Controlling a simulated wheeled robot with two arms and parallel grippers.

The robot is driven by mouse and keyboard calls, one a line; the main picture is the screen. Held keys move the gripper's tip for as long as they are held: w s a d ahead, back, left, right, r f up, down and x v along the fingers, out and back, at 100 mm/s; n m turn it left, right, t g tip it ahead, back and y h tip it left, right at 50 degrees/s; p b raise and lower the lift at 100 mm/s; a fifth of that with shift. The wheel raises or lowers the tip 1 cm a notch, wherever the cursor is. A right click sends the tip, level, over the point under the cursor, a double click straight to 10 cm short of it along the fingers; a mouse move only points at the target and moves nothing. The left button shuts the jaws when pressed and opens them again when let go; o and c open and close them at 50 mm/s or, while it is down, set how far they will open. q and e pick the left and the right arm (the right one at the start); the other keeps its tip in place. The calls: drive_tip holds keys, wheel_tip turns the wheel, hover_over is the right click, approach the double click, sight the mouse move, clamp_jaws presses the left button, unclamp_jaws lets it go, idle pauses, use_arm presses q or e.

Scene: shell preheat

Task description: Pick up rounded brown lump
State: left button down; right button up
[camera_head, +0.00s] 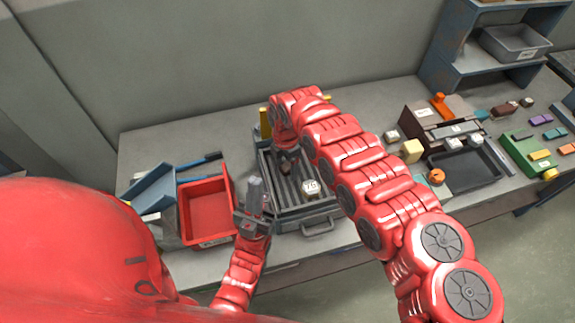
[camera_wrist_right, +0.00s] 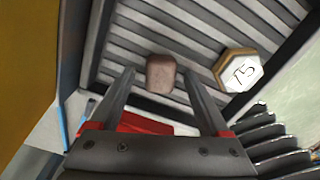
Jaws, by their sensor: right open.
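The rounded brown lump (camera_wrist_right: 161,73) rests on the ribbed floor of the grey tray (camera_wrist_right: 240,15) in the right wrist view. My right gripper (camera_wrist_right: 160,85) is open, with a finger on either side of the lump in that picture; I cannot tell whether they touch it. In the head view my right gripper (camera_head: 287,166) reaches down into the tray (camera_head: 318,216) and hides the lump. My left gripper (camera_head: 254,197) points up beside the tray's left front corner; whether its jaws are open is unclear.
A white hexagonal piece marked 75 (camera_head: 310,188) lies in the tray, right of my right gripper. A red bin (camera_head: 207,211) stands left of the tray. A dark flat tray (camera_head: 464,170) and small coloured blocks lie to the right. A yellow post (camera_head: 265,123) stands at the tray's back left.

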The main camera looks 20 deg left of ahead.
clamp_jaws()
idle(0.4)
drive_tip(key=shift+r, duration=0.1)
